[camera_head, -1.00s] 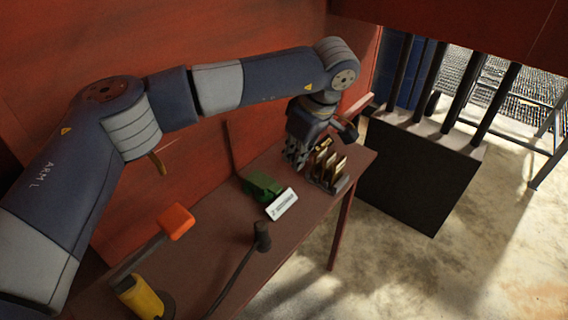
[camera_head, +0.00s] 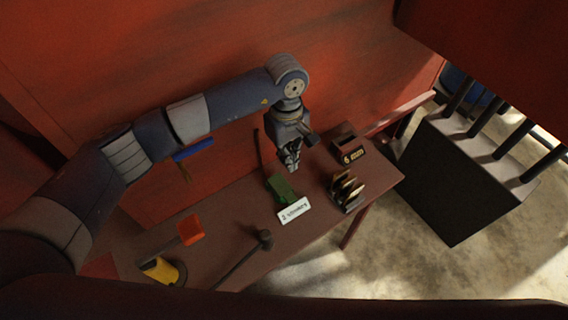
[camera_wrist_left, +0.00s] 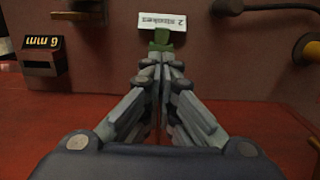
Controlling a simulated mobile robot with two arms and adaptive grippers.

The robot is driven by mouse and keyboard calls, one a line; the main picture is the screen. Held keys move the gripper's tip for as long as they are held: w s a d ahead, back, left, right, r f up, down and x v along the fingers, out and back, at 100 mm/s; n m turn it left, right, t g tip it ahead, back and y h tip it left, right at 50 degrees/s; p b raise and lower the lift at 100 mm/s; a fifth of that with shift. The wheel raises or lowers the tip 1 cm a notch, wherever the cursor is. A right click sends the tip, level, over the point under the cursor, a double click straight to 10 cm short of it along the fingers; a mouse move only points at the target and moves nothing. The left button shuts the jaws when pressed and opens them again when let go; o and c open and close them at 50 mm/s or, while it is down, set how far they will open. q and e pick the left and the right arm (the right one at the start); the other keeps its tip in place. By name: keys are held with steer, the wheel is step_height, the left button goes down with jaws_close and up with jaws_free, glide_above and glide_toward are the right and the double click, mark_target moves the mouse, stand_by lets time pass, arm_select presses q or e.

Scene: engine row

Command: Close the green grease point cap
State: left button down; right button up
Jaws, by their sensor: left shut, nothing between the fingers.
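The green grease point part (camera_head: 283,188) sits on the brown bench with a white label (camera_head: 294,210) at its front. I cannot tell how its cap stands. In the left wrist view the green part (camera_wrist_left: 162,38) shows just beyond my fingertips, partly hidden by them, with the label (camera_wrist_left: 162,20) behind it. My left gripper (camera_head: 291,166) is shut and empty, pointing down just behind the green part. It also shows in the left wrist view (camera_wrist_left: 160,72). Whether it touches the green part is unclear. My right gripper is not in view.
Right of the green part are a rack of brass pieces (camera_head: 346,192) and a dark box marked 6 mm (camera_head: 348,149). To the left lie an orange-headed tool (camera_head: 190,230), a yellow item (camera_head: 158,271) and a black-knobbed lever (camera_head: 264,238). A red wall rises behind the bench.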

arm_select(q)
steer(key=b, duration=0.2)
glide_toward(289, 194)
steer(key=f+b, duration=0.2)
steer(key=f, duration=0.3)
steer(key=shift+s+f, duration=0.2)
steer(key=shift+f, duration=0.05)
steer(key=shift+f+b, duration=0.35)
steer(key=shift+f, duration=0.45)
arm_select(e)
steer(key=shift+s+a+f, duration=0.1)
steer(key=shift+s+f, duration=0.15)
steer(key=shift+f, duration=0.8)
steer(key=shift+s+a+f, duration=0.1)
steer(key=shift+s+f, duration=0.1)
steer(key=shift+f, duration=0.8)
